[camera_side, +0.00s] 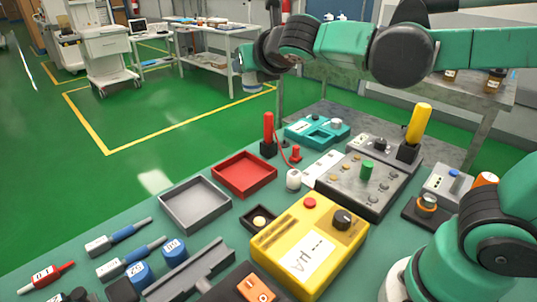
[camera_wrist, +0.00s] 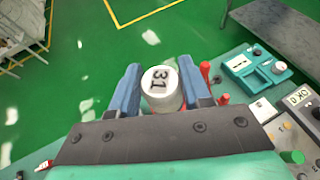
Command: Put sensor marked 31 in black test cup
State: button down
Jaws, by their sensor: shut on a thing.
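The white cylindrical sensor marked 31 (camera_wrist: 161,88) is between the two blue fingers of my gripper (camera_wrist: 161,95) in the wrist view, label facing the camera. In the side view, my gripper (camera_side: 250,78) is high above the far side of the bench, with the sensor partly hidden between its fingers. A small black square holder (camera_side: 246,217) with a pale round disc in it sits left of the yellow meter box, well below and in front of my gripper. I cannot tell for sure whether it is the black test cup.
A red tray (camera_side: 245,187) and a grey tray (camera_side: 163,201) lie on the green bench. A red lever (camera_side: 268,130) stands upright below my gripper. A yellow meter box (camera_side: 310,245), grey control panel (camera_side: 362,187) and teal device (camera_side: 297,130) fill the right side.

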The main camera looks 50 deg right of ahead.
jog(key=shift+a+r+n+y, duration=0.1)
jog(key=shift+r+n+y, duration=0.2)
jog(key=f+m+g+h, duration=0.1)
jog(key=m+h, duration=0.1)
jog(key=d+f+m+h, duration=0.1)
jog(key=f+h, duration=0.1)
jog(key=shift+s+m+g, duration=0.2)
jog(key=shift+m+g, duration=0.2)
jog(key=shift+s+f+m+g+h, duration=0.4)
jog(key=shift+s+m+g+h, duration=0.4)
jog(key=shift+m+g, duration=0.45)
jog(key=shift+s+f+m+g+h, duration=0.35)
jog(key=shift+s+m+g+h, duration=0.4)
jog(key=shift+m+g, duration=0.45)
jog(key=shift+s+f+m+g+h, duration=0.4)
jog(key=shift+s+m+g+h, duration=0.35)
jog(key=shift+m+g, duration=0.45)
jog(key=shift+w, duration=0.1)
notch_tip(320, 180, down, 20)
jog(key=shift+r, duration=0.2)
jog(key=shift+c, duration=2)
grip_release()
